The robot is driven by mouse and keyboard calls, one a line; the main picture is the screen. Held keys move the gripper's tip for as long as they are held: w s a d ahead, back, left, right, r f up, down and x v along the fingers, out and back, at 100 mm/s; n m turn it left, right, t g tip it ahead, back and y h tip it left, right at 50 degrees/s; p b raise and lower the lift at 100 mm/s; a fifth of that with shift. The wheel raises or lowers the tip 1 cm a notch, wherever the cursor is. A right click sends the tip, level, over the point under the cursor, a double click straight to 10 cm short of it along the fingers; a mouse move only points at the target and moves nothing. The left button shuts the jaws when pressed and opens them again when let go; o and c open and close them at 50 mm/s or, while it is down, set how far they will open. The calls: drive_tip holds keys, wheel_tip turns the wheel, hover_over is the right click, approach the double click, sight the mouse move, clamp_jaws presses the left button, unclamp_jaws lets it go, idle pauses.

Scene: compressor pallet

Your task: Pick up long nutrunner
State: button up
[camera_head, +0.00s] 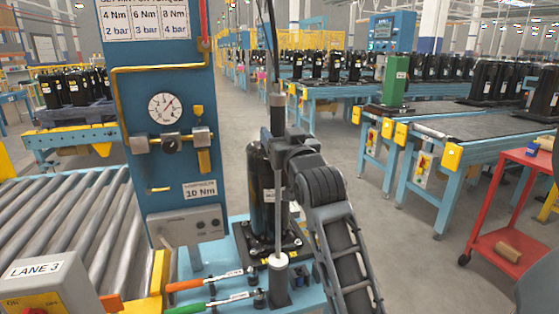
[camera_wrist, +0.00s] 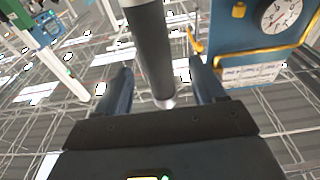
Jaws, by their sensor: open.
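The long nutrunner (camera_head: 277,118) stands upright beside the blue panel, with a dark body, a thin silver shaft and a cable above it. In the wrist view it is a dark cylinder (camera_wrist: 152,45) with a bright end, lying between the two fingers. My gripper (camera_head: 283,145) is at its body in the head view, with the wrist coming in from the right. In the wrist view my gripper (camera_wrist: 162,84) is open, one finger on each side of the tool. I cannot tell whether either finger touches it. The gripper hides part of the body.
A black compressor (camera_head: 262,185) stands close behind the shaft. The blue panel (camera_head: 170,75) with gauge is just left. Orange-handled (camera_head: 205,281) and green-handled (camera_head: 215,303) wrenches lie at the front. A roller conveyor (camera_head: 60,225) is left; a red cart (camera_head: 512,205) is right.

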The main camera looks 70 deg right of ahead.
sight(276, 121)
drive_tip(key=p+x, duration=0.2)
drive_tip(key=x, duration=0.4)
drive_tip(key=shift+d+r, duration=0.15)
drive_tip(key=shift+d, duration=0.1)
drive_tip(key=shift+c, duration=0.3)
clamp_jaws()
idle(0.4)
drive_tip(key=shift+r, duration=0.15)
